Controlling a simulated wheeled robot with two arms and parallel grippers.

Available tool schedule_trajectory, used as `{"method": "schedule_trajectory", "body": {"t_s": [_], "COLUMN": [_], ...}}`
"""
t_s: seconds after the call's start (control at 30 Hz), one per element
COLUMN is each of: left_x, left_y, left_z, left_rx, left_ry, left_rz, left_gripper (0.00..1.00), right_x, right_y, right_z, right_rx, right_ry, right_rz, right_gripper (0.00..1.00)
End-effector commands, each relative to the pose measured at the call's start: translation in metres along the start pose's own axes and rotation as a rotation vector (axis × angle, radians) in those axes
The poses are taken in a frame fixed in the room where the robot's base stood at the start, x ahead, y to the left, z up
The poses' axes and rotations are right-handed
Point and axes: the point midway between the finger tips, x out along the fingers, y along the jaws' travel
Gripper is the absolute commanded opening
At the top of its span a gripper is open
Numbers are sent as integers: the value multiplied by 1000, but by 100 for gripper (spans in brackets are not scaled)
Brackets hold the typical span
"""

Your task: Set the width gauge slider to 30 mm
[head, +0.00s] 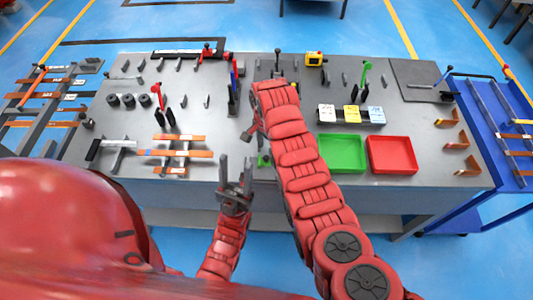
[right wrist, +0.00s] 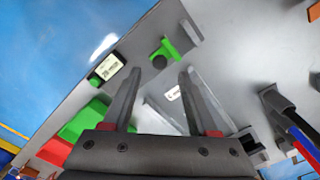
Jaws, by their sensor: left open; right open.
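A green piece with a dark round knob (right wrist: 164,50), which looks like the width gauge slider, lies at the grey bench's edge in the right wrist view. A small green part (head: 264,160) shows at the bench's front edge in the head view, partly hidden by my right arm. A small display (right wrist: 108,69) is left of the knob; its reading is too small to tell. My right gripper (right wrist: 160,74) is open and empty, its fingertips apart from the green piece and short of it in the picture. My left gripper (head: 236,164) is open and empty in front of the bench.
A green tray (head: 342,168) and a red tray (head: 392,170) stand right of my right arm. A rack with orange bars (head: 175,153) is to the left. Upright tools (head: 233,95) stand near the bench's middle. A blue cart (head: 490,125) is at the far right.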

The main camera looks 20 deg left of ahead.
Motion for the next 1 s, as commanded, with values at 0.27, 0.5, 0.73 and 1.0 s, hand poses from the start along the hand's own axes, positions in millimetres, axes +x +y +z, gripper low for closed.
{"method": "schedule_trajectory", "body": {"t_s": [0.27, 0.5, 0.73, 1.0], "left_x": [6, 7, 7, 7], "left_y": [0, 0, 0, 0], "left_z": [-1, -1, -1, -1], "left_rx": [0, 0, 0, 0], "left_ry": [-1, -1, -1, -1], "left_rz": [0, 0, 0, 0], "left_gripper": [50, 50, 50, 50], "right_x": [31, 44, 45, 45], "right_y": [-1, 0, -1, -1], "right_z": [0, 0, 0, 0], "right_rx": [0, -1, -1, -1], "right_ry": [-2, -1, 1, 1], "right_rz": [0, -1, -4, -3], "right_gripper": [59, 59, 59, 34]}}
